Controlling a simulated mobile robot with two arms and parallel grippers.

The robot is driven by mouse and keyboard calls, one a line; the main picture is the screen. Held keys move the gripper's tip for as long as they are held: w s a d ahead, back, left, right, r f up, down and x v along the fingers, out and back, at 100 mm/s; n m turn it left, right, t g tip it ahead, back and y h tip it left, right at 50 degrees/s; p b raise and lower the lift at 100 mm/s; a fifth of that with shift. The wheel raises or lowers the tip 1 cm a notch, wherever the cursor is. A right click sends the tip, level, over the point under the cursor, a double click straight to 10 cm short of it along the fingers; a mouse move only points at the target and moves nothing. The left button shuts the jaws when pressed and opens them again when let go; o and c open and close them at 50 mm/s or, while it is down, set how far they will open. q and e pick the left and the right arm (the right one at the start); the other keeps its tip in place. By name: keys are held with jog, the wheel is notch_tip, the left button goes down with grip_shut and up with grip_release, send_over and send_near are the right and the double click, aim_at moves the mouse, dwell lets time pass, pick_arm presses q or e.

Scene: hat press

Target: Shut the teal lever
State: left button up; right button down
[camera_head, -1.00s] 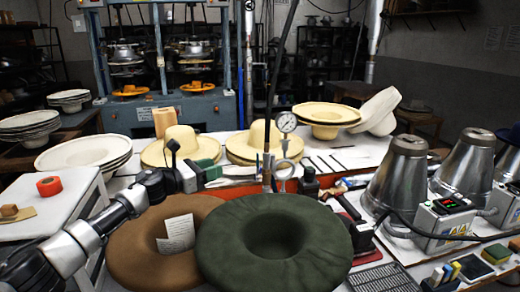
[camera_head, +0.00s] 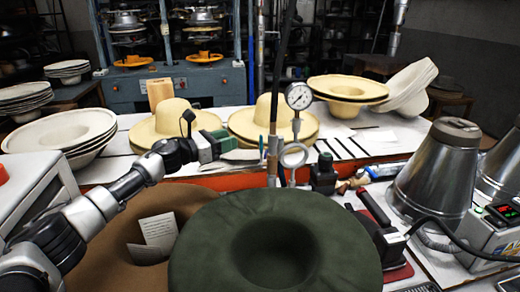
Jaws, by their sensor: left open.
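A slim, upright teal piece (camera_head: 261,146), which looks like the teal lever, stands beside the thin vertical pipe below the round pressure gauge (camera_head: 298,97). It is small, so its exact position is hard to tell. My left arm comes in from the left, over the brown hat. My left gripper (camera_head: 222,143) is in front of the cream hats, a little left of the lever and apart from it. It is open, with nothing seen between its fingers.
A green hat (camera_head: 205,246) and a brown hat (camera_head: 100,262) fill the front. Cream hats (camera_head: 172,118) stand behind my left gripper. Metal cones (camera_head: 437,178) stand at the right.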

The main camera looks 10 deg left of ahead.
pick_arm(q)
jog(key=b, duration=0.3)
send_near(261, 149)
jog(key=r+x, duration=0.1)
jog(key=x, duration=0.8)
jog(key=shift+w+r+b, duration=0.3)
jog(key=shift+w+b, duration=0.05)
jog(key=shift+w, duration=0.2)
jog(key=shift+c, duration=0.2)
grip_shut()
